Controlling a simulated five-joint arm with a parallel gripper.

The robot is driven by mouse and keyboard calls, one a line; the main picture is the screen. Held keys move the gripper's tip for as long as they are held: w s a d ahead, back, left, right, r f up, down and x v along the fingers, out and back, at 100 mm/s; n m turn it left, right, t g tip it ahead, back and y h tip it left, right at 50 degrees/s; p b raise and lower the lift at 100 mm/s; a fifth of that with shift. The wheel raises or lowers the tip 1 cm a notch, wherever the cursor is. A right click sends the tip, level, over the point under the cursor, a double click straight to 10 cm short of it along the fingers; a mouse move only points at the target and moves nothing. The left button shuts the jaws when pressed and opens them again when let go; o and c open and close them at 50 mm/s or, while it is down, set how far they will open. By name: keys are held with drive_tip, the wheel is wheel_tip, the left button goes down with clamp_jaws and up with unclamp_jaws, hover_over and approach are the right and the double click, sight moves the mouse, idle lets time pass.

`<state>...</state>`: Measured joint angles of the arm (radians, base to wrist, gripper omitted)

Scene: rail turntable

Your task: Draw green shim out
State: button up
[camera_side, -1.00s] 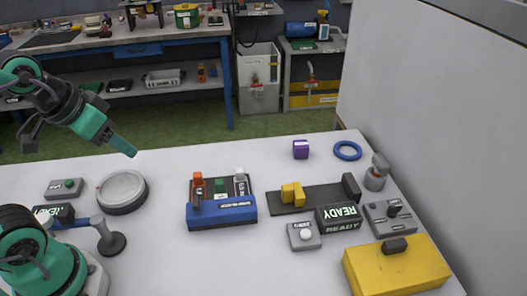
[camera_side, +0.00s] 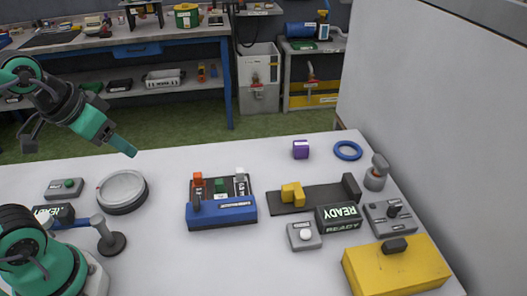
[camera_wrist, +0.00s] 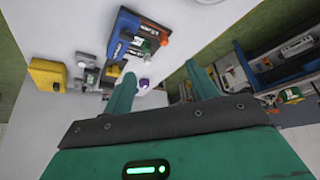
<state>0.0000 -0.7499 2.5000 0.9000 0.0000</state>
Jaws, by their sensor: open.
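The green shim (camera_side: 220,186) shows in the side view as a small green block. It sits in a dark-topped rack with a blue front (camera_side: 208,218), between an orange-topped piece (camera_side: 197,179) and a white-topped piece (camera_side: 240,174). Its lower part is hidden in the rack. My gripper (camera_side: 130,152) is above the table's back edge, left of the rack and apart from it. In the wrist view my gripper (camera_wrist: 162,88) shows two green fingers spread with nothing between them. The rack's blue body (camera_wrist: 121,32) appears at the upper middle there.
A round grey disc (camera_side: 122,190) lies left of the rack. Right of it are a yellow block (camera_side: 293,194) on a dark rail, a READY display (camera_side: 340,218), a purple cube (camera_side: 300,149), a blue ring (camera_side: 348,150) and a yellow case (camera_side: 395,268). The front middle table is clear.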

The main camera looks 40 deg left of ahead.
idle(0.4)
drive_tip(key=c, duration=0.3)
drive_tip(key=n+g, duration=0.6)
drive_tip(key=n, duration=0.3)
hover_over(219, 182)
wheel_tip(219, 182, down, 14)
drive_tip(key=shift+a+r, duration=0.1)
drive_tip(key=shift+w+f, duration=0.1)
drive_tip(key=shift+f, duration=0.15)
drive_tip(key=shift+f, duration=0.15)
drive_tip(key=shift+f, duration=3.7)
